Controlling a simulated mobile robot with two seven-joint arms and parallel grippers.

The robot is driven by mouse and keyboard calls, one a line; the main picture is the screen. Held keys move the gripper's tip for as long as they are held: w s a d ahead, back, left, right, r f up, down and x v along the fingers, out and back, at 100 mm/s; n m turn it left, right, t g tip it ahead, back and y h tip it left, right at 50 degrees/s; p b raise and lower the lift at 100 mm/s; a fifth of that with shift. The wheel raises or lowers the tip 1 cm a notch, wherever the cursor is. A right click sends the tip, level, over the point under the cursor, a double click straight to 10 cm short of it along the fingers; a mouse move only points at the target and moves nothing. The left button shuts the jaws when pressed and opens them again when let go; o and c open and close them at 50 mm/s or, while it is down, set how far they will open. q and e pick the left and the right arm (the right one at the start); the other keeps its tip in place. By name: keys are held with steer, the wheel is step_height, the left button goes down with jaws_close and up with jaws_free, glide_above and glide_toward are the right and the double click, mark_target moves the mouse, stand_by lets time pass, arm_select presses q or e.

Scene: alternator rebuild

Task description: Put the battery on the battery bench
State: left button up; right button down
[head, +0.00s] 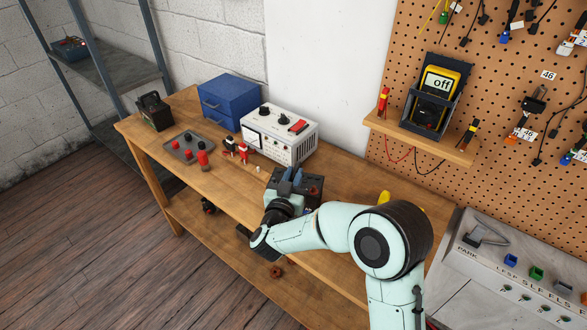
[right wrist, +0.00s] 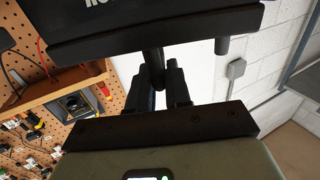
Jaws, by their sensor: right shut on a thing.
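My right gripper (head: 289,181) is over the near edge of the wooden bench, at the end of my pale green arm. It is shut on the handle of the dark battery (head: 313,190), which shows beside the fingers. In the right wrist view, the fingers (right wrist: 160,88) close on a dark bar below a black casing, part of the battery (right wrist: 105,18), with cut-off white lettering. My arm hides part of the battery, and I cannot tell if its base touches the bench. My left gripper is out of view.
The wooden bench (head: 225,180) carries a black box with a handle (head: 153,111), a grey tray (head: 178,148), a blue drawer cabinet (head: 229,100) and a white test instrument (head: 280,135). A multimeter (head: 436,95) stands on the pegboard shelf. A grey lever panel (head: 480,262) is at lower right.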

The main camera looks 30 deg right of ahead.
steer(key=shift+f, duration=0.15)
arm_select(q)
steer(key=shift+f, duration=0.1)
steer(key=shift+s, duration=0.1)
arm_select(e)
steer(key=c, duration=1.1)
jaws_free()
steer(key=shift+s+f, duration=0.1)
steer(key=shift+f, duration=0.2)
steer(key=shift+o, duration=0.2)
steer(key=shift+s+a, duration=0.15)
steer(key=shift+a, duration=0.1)
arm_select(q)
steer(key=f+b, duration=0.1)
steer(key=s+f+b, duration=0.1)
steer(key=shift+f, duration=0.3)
arm_select(e)
steer(key=v, duration=1.1)
steer(key=shift+s+a, duration=0.15)
steer(key=shift+s, duration=0.05)
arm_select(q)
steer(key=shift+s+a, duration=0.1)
